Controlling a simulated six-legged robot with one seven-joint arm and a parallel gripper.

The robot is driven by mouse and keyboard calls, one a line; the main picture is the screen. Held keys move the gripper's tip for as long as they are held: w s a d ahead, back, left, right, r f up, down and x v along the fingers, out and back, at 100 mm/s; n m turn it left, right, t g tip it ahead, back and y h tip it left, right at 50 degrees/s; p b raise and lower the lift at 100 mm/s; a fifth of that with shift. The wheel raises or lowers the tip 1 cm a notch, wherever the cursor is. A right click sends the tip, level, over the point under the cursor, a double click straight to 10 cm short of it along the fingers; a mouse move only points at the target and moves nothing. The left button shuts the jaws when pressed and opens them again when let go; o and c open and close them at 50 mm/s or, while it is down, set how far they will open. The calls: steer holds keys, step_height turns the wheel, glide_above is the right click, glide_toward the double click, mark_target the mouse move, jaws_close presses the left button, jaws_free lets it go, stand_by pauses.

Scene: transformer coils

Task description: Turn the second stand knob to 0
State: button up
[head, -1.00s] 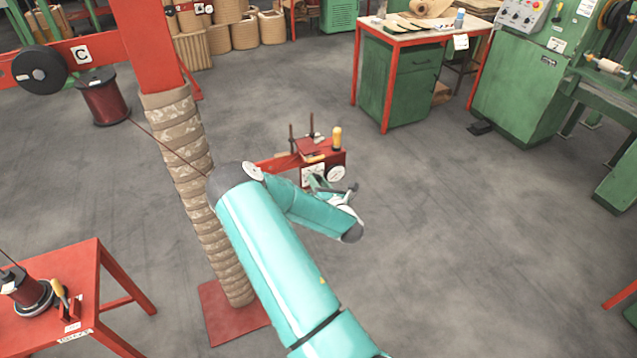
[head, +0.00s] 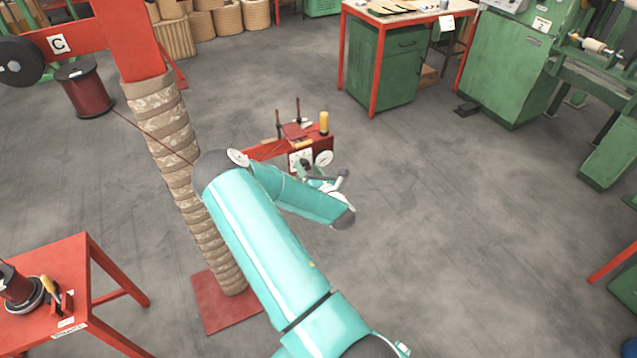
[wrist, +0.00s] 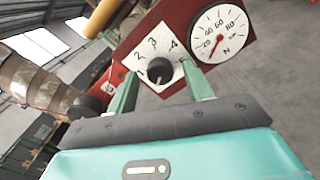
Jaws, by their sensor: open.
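The stand knob (wrist: 159,71) is a dark round knob on a white square dial plate with numbers, of which 1 to 4 are readable, in the wrist view. The dial plate (head: 299,160) also shows in the head view, on the red stand (head: 268,150). My gripper (wrist: 160,90) is open. Its two green fingers stand apart, one at each lower side of the dial plate, with the knob between and beyond them. No contact with the knob is visible. The knob's pointer is too small to read for certain.
A round gauge (wrist: 219,33) marked N, its red needle near the low end, sits right of the dial. A wrapped column (head: 185,170) rises left of my arm. A red table (head: 60,290) stands at lower left.

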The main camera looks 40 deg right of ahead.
steer(key=v, duration=1.2)
steer(key=shift+s, duration=0.35)
steer(key=shift+w+a+r, duration=0.1)
steer(key=shift+r, duration=0.05)
